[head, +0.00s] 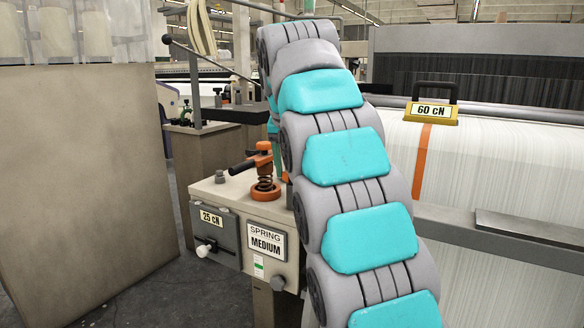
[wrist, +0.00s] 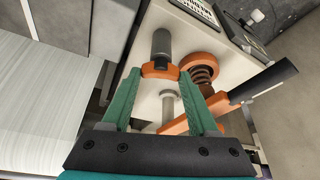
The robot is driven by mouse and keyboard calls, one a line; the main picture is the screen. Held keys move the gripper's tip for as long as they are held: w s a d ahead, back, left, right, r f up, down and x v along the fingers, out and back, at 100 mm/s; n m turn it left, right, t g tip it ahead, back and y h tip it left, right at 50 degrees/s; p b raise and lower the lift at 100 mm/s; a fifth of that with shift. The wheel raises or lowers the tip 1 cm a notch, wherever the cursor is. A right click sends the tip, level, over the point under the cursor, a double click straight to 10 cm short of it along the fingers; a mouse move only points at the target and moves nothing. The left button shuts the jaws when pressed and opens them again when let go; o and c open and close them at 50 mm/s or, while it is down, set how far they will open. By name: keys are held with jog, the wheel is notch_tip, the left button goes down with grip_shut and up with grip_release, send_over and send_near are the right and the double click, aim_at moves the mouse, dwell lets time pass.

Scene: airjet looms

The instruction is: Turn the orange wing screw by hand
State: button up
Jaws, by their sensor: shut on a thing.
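The orange wing screw (wrist: 159,71) shows in the wrist view as a short orange bar at the base of a grey cylinder. My gripper (wrist: 160,77) has green fingers, one on each side of the orange bar, and is shut on it. In the head view my own arm covers most of the gripper and the wing screw, so the grip cannot be judged there.
A beige box (head: 230,195) carries an orange lever with a black handle (head: 245,166) and a coil spring (head: 265,185). In the wrist view the spring (wrist: 205,75) and black handle (wrist: 263,80) are close right of my fingers. White warp threads (head: 470,160) lie at right.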

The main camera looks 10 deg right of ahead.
jog(key=n+y, duration=0.1)
jog(key=n, duration=0.3)
jog(key=shift+d+y, duration=0.1)
jog(key=shift+y, duration=0.3)
jog(key=shift+d+n+y, duration=0.15)
jog(key=shift+n+y, duration=0.65)
jog(key=shift+n, duration=1.6)
jog(key=o, duration=1.4)
